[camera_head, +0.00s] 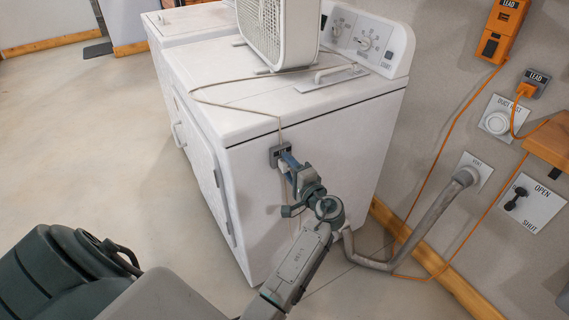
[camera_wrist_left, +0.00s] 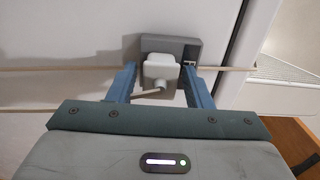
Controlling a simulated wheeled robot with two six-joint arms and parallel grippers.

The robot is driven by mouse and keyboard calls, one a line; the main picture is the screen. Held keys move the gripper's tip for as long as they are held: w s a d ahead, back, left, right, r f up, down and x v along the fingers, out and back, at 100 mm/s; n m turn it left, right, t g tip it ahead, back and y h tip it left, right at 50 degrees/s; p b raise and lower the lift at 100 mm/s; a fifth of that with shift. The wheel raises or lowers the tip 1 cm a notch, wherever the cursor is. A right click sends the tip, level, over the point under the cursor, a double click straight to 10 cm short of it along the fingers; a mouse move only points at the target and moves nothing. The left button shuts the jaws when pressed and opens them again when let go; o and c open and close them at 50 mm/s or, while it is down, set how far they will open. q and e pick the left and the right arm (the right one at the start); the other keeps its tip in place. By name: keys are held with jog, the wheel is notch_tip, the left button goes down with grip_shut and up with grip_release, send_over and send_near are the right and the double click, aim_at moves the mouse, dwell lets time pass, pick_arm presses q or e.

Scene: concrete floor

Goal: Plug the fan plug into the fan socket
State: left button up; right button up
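The fan socket (camera_head: 275,158) is a grey box on the side of the white machine. The wrist view shows the grey socket (camera_wrist_left: 185,45) with the white fan plug (camera_wrist_left: 160,70) in front of its face. The plug looks up against the socket, but its prongs are hidden, so I cannot tell how deep it sits. A short cord leaves the plug's lower left. My left gripper (camera_head: 288,166) points at the socket. Its two blue fingers (camera_wrist_left: 160,88) stand on either side of the plug with gaps to it. My right gripper is out of view.
A white box fan (camera_head: 280,30) stands on the white machine (camera_head: 215,70); its cord (camera_head: 235,106) crosses the top and hangs down the side. A grey pipe (camera_head: 430,220) and orange cables run at the right wall. Open floor (camera_head: 90,130) lies left.

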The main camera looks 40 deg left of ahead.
pick_arm(q)
jog(key=c, duration=0.8)
jog(key=shift+c, duration=0.2)
jog(key=shift+v, duration=0.75)
jog(key=shift+v, duration=1.15)
